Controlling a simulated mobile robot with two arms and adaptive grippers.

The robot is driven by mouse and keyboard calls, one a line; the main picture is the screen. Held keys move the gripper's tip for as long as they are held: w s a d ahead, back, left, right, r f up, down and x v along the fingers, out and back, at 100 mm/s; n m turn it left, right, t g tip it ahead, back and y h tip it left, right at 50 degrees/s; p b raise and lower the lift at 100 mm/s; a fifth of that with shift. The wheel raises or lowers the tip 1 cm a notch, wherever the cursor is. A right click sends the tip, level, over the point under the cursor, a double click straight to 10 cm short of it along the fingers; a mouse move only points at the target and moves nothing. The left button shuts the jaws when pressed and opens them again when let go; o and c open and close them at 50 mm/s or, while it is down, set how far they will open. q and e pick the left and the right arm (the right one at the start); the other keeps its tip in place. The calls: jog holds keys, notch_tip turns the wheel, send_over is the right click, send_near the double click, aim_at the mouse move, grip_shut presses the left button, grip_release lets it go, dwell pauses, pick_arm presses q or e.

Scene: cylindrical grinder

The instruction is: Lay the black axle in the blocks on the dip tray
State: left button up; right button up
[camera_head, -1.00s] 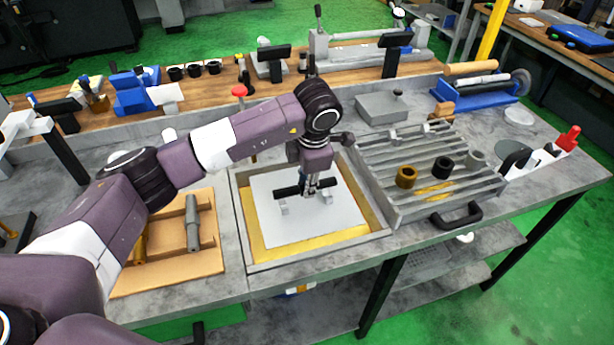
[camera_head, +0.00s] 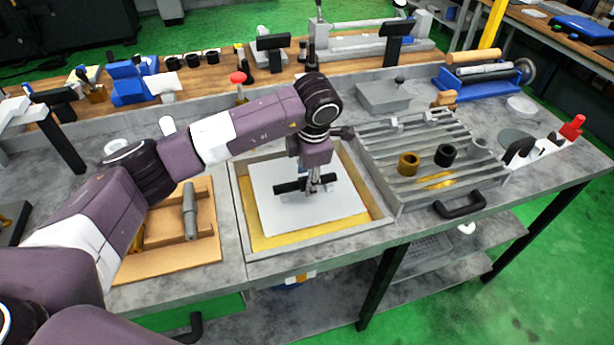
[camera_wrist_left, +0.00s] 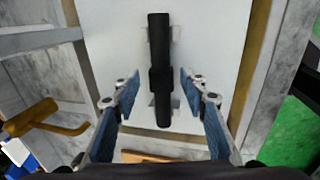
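The black axle (camera_head: 292,187) lies across the pale dip tray plate (camera_head: 285,222), under my left gripper (camera_head: 314,190). In the left wrist view the axle (camera_wrist_left: 160,50) runs lengthwise, with a thicker collar in its middle. Small pale blocks (camera_wrist_left: 176,33) show beside and beneath it, and it appears to rest in them. The left fingers (camera_wrist_left: 159,84) are spread on both sides of the axle near the collar, with a gap on each side. In the head view the gripper hides part of the axle. My right gripper is not in view.
The tray has a raised grey frame (camera_head: 378,203). To its right stands a slatted rack (camera_head: 400,165) with several rings and a black handle (camera_head: 460,206). To its left is a wooden board (camera_head: 205,250) with a grey shaft (camera_head: 189,210). A red knob (camera_head: 238,77) stands behind.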

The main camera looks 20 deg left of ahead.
pick_arm(q)
jog(key=shift+f, duration=0.15)
jog(key=v, duration=1.2)
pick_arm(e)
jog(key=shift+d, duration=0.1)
